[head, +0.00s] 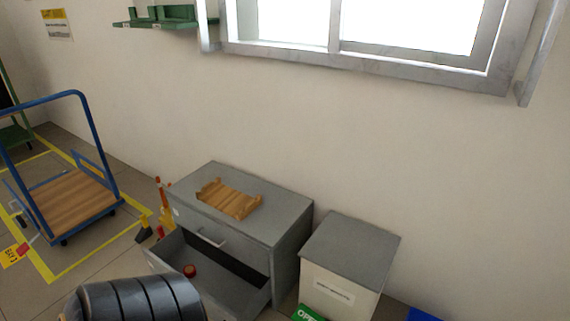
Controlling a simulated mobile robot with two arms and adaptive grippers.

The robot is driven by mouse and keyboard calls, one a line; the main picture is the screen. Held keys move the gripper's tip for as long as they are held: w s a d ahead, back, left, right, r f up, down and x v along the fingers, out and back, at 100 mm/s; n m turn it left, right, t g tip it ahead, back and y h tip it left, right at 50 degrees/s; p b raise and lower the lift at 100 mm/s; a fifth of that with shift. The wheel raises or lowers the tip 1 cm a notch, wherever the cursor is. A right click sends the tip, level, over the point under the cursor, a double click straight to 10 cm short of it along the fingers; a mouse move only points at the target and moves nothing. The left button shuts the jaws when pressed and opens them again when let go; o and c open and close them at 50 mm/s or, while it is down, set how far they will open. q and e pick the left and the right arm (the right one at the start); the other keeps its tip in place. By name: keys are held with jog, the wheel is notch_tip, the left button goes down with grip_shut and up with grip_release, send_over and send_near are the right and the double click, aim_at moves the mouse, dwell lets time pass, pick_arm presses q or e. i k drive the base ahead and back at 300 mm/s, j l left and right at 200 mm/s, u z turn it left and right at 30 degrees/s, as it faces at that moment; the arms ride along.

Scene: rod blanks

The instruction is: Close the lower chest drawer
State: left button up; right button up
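The grey chest (290,233) stands against the wall, with its upper drawer shut. Its lower drawer (241,296) is pulled out toward the front left. A small red-orange round item (190,270) lies inside the drawer, and the rest of the visible drawer floor looks bare. The lower drawer's front is partly hidden by a dark ribbed shape at the bottom of the head view. Neither of my grippers can be made out in this view.
The dark ribbed rounded shape (135,299) covers the near floor. A wooden rack (229,197) sits on the chest. A white bin with a grey lid (349,250) stands close at its right. A blue trolley (70,205) stands left within yellow floor lines.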

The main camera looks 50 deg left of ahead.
aim_at(223, 293)
jog(key=u, duration=2.65)
